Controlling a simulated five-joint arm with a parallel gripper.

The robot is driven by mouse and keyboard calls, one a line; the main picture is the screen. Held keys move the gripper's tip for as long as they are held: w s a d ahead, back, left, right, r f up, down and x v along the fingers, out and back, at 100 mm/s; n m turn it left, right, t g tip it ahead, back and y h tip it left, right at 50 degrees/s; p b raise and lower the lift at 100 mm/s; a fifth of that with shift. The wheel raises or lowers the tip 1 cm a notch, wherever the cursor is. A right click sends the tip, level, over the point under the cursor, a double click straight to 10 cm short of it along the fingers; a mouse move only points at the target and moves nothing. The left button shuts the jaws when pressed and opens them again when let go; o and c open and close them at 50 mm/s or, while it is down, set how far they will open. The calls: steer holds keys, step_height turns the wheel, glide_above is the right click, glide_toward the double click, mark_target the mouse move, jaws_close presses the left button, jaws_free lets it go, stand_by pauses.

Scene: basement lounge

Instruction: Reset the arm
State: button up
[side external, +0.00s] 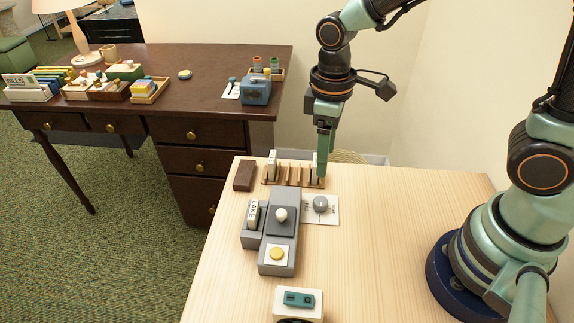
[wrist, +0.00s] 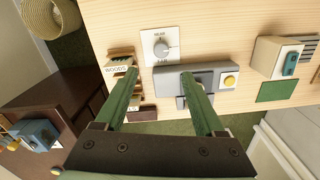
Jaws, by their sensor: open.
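My gripper (side external: 322,172) points down over the back of the light wood table (side external: 390,215). It is at the right end of a small slotted wooden rack (side external: 290,183) that holds a few upright plates. In the wrist view my gripper (wrist: 160,80) has its two green fingers spread wide, with nothing held between them. The left finger overlaps the rack near a plate marked WOODS (wrist: 117,69). The right finger overlaps the grey device (wrist: 218,92). Whether a finger touches the rack, I cannot tell.
The grey device (side external: 278,255) has a white knob, a yellow button and a plate marked LAKE (side external: 253,214). A dial card (side external: 330,217), a brown block (side external: 244,175) and a white box with a teal top (side external: 298,300) are nearby. A dark desk (side external: 215,75) stands behind.

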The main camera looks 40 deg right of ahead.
steer(key=shift+r, duration=0.1)
steer(key=s+d+r+m+t, duration=0.2)
steer(key=d+r+m+t, duration=0.3)
steer(key=d+r, duration=0.5)
steer(key=shift+s+r+m+t, duration=0.3)
steer(key=shift+r+m+t, duration=0.1)
steer(key=shift+r+m, duration=0.4)
steer(key=shift+f, duration=0.1)
